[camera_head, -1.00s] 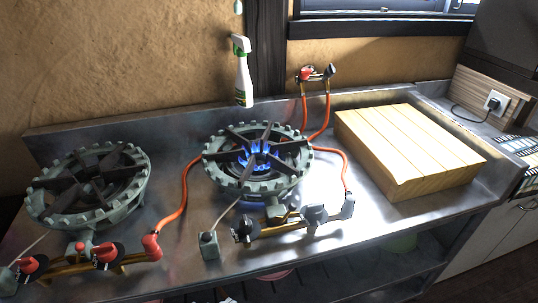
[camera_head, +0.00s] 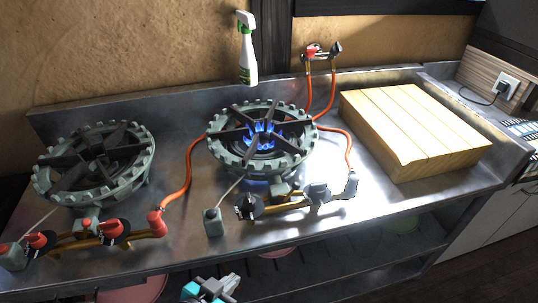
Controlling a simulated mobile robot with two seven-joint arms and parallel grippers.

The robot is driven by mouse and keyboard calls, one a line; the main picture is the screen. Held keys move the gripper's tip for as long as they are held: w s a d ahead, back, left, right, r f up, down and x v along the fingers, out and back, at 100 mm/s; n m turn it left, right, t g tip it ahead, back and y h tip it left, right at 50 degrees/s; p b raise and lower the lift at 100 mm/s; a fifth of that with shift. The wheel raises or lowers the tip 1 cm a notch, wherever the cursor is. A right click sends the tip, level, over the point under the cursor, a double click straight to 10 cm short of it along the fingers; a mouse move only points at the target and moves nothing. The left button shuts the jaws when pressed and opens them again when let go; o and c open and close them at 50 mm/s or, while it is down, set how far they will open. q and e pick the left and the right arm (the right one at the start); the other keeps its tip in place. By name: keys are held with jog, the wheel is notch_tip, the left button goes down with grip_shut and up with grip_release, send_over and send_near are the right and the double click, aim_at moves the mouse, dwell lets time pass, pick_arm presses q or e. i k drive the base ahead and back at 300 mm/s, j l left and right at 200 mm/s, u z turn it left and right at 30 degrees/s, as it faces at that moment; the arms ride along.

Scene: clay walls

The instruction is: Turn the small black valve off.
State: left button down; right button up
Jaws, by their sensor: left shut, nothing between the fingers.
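A black valve knob (camera_head: 249,206) sits at the left end of the brass pipe in front of the right burner (camera_head: 222,153). That burner has a blue flame (camera_head: 262,133). A grey fitting (camera_head: 318,194) is further right on the same pipe. Another small black knob (camera_head: 336,47) is on the wall pipe at the back, beside a red knob (camera_head: 311,50). My left gripper (camera_head: 212,287) is shut and empty at the bottom edge, in front of the counter and below the burner's knob, apart from it. My right gripper is not in view.
An unlit left burner (camera_head: 48,179) has red-and-black knobs (camera_head: 115,232) in front. Orange hoses (camera_head: 187,172) link the pipes. A small grey box (camera_head: 213,222) stands left of the black knob. A wooden block (camera_head: 415,130) fills the right counter. A spray bottle (camera_head: 247,55) is behind.

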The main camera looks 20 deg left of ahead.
aim_at(250, 204)
jog(key=l+u, duration=0.1)
jog(key=u, duration=0.35)
jog(key=l+u, duration=0.15)
jog(key=u, duration=0.3)
jog(key=i, duration=0.05)
